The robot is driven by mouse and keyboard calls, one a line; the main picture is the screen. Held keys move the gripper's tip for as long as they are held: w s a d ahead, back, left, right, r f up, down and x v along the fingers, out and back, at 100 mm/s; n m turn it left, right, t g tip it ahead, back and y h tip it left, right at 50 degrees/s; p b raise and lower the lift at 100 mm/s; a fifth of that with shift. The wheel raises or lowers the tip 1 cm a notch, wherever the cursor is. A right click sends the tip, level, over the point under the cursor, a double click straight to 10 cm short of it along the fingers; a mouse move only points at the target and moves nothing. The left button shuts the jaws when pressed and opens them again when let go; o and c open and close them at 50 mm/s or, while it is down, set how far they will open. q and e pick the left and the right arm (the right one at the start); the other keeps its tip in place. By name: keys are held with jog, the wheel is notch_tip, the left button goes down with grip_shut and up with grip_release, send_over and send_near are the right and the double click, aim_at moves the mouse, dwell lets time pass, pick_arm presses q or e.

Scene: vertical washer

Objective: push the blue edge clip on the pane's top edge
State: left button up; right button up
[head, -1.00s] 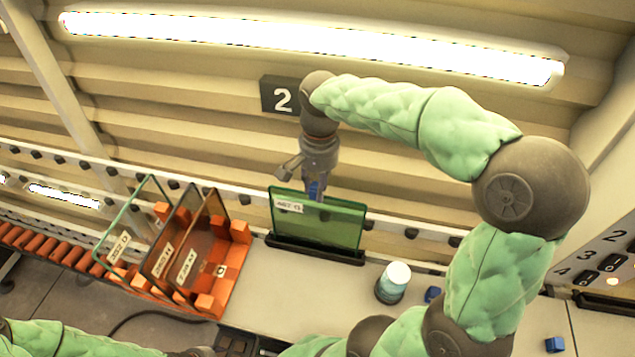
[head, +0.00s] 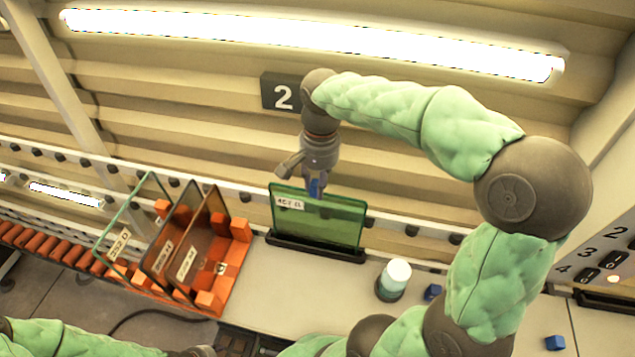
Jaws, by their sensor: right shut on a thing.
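A green glass pane (head: 330,222) with a white label stands upright in a dark slotted holder (head: 315,248) on the bench. My right gripper (head: 315,190) points down at the pane's top edge, left of its middle. It is shut on the blue edge clip (head: 316,187), which shows between the fingers at the top edge. Whether the clip sits fully on the glass is too small to tell. My left arm shows only at the lower left, and its gripper is not clearly in view.
An orange rack (head: 228,262) with several labelled panes stands to the left. A white-capped jar (head: 393,281) and a small blue block (head: 432,292) are right of the pane. Another blue block (head: 555,343) lies further right. A rail (head: 410,228) runs behind.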

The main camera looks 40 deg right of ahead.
jog(key=o, duration=0.8)
jog(key=shift+s+a+f, duration=0.15)
jog(key=shift+s+f, duration=0.2)
jog(key=shift+f, duration=0.35)
jog(key=shift+o, duration=0.2)
jog(key=shift+w, duration=0.3)
jog(key=shift+r, duration=0.15)
jog(key=shift+s+r, duration=0.1)
jog(key=shift+s, duration=0.05)
jog(key=shift+w+r, duration=0.2)
jog(key=shift+r, duration=0.3)
jog(key=shift+w+d+r, duration=0.1)
jog(key=shift+d+r, duration=0.05)
jog(key=shift+r, duration=1)
jog(key=shift+w+d+r, duration=0.1)
jog(key=shift+d+r, duration=0.05)
jog(key=shift+r, duration=1.05)
jog(key=shift+w+d+r, duration=0.1)
jog(key=shift+d+r, duration=0.05)
jog(key=shift+r, duration=1)
